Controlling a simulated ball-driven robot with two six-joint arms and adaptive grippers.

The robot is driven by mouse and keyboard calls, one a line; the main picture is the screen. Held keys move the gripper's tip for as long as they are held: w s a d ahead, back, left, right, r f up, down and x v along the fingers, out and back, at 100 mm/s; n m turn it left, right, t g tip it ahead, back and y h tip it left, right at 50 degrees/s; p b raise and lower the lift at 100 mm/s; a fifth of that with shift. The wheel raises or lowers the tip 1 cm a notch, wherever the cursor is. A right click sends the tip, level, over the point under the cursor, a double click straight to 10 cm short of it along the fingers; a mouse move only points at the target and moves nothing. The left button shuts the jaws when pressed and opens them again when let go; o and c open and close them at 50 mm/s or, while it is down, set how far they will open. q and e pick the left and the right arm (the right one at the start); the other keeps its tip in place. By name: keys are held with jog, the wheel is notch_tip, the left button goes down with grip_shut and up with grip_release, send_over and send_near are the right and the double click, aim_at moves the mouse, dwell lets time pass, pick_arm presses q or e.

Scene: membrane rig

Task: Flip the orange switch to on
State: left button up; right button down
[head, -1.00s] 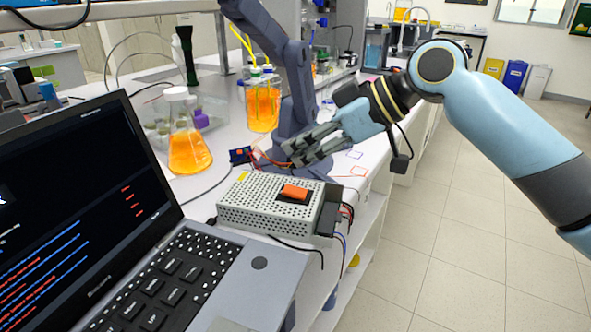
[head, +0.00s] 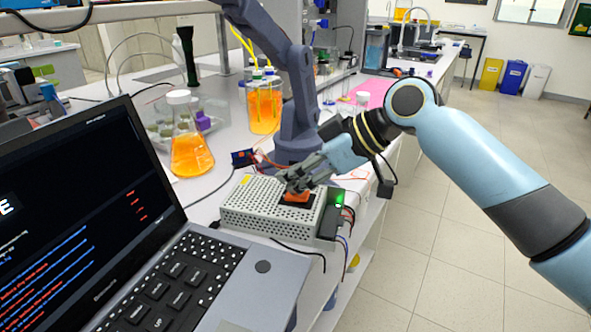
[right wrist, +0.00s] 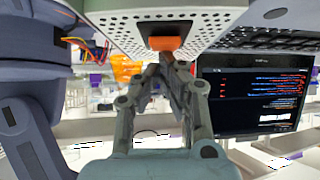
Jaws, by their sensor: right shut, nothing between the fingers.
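The orange switch (head: 297,197) sits in a black frame on top of a white perforated power box (head: 262,220). A green light (head: 340,205) glows at the box's right end. My right gripper (head: 291,187) is shut and empty, with its fingertips at the switch, partly covering it. In the right wrist view the fingertips (right wrist: 163,60) meet just at the edge of the orange switch (right wrist: 165,43); I cannot tell whether they touch it. The switch's exact tilt is hard to see. My left gripper is not in view.
An open laptop (head: 80,215) stands at the left front, close to the box. A flask of orange liquid (head: 190,152) and an orange bottle (head: 264,108) stand behind. A grey-blue jointed structure (head: 298,128) rises behind the box. Wires hang from the box's right end.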

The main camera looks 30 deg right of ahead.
aim_at(308, 192)
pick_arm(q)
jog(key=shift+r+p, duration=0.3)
pick_arm(e)
jog(key=shift+s+d, duration=0.7)
jog(key=shift+d, duration=0.05)
notch_tip(308, 192, up, 4)
jog(key=p, duration=0.3)
jog(key=shift+d+p, duration=0.15)
jog(key=shift+p, duration=0.2)
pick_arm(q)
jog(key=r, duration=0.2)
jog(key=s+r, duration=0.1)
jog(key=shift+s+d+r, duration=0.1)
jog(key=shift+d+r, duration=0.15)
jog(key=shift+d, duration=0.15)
pick_arm(e)
jog(key=v, duration=1)
jog(key=shift+s+f, duration=0.2)
jog(key=shift+f, duration=0.05)
jog(key=shift+d, duration=0.15)
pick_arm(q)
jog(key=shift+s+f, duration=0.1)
pick_arm(e)
jog(key=shift+f, duration=0.1)
